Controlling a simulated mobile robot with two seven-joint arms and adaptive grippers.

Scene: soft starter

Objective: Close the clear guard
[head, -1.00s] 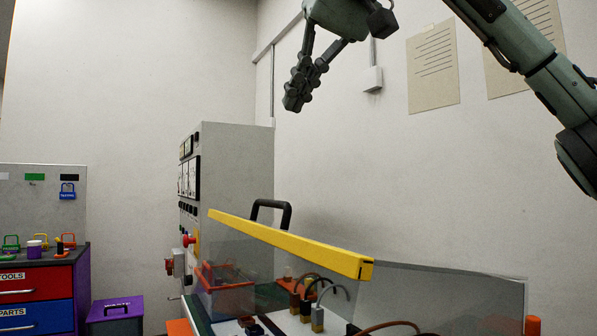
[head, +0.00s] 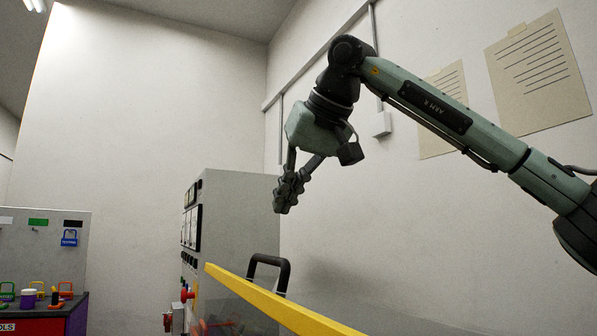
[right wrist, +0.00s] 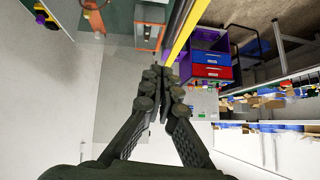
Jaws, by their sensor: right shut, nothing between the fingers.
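The clear guard is a see-through panel with a yellow bar (head: 262,293) along its edge, low in the head view. A black looped handle (head: 270,268) stands up just behind the bar. The lower part of the guard is cut off, so I cannot tell its exact angle. My right gripper (head: 287,192) is shut and empty, pointing down in the air above the handle and apart from it. In the right wrist view its fingertips (right wrist: 162,88) are together, with the yellow bar (right wrist: 181,32) beyond them. My left gripper is out of view.
A grey control cabinet (head: 235,215) with meters and a red button stands behind the guard. A red and blue drawer unit (head: 40,325) is at the lower left. Papers (head: 540,75) hang on the wall. The air left of my gripper is clear.

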